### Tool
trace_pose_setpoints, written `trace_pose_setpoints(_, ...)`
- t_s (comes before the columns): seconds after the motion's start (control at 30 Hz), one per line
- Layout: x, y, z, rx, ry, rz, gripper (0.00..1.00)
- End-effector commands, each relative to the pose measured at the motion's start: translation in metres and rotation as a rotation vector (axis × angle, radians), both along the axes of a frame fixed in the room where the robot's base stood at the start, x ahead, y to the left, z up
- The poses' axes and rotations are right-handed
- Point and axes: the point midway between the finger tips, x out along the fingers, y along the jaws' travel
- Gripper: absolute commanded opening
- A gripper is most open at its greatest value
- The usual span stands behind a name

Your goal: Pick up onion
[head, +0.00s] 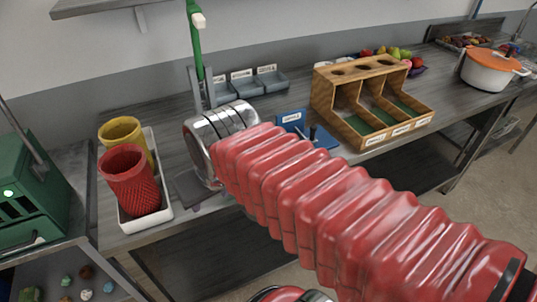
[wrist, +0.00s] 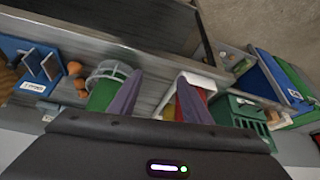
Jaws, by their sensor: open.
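No object is clearly an onion. In the wrist view, a few small brown-orange round things (wrist: 75,69) lie on the counter beside a blue holder; they may be onions, but the view is too small to be sure. I see no such things in the head view, where my red bellows arm covers part of the counter. My gripper (wrist: 158,82) is open in the wrist view, with its two purple-grey fingers apart and nothing visible between them. The round things are to the left of the fingers. I cannot make out my gripper in the head view.
A ribbed metal drum (head: 222,125) stands on the counter. Left of it, a white tray (head: 164,200) holds a red cup (head: 130,180) and a yellow cup (head: 122,133). A wooden divided box (head: 345,125) and an orange-lidded pot (head: 488,72) stand to the right.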

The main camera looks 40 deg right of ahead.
Motion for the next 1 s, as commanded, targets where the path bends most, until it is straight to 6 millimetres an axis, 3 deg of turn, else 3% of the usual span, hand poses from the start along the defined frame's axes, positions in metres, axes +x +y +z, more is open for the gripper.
trace_pose_setpoints(0.37, 0.047, -0.103, -0.013, 0.019, 0.086, -0.271, 0.44)
trace_pose_setpoints(0.7, 0.084, -0.210, -0.021, 0.030, 0.088, -0.481, 0.44)
trace_pose_setpoints(0.83, 0.094, -0.238, -0.019, 0.027, 0.071, -0.524, 0.44)
trace_pose_setpoints(1.0, 0.099, -0.250, -0.018, 0.024, 0.062, -0.543, 0.44)
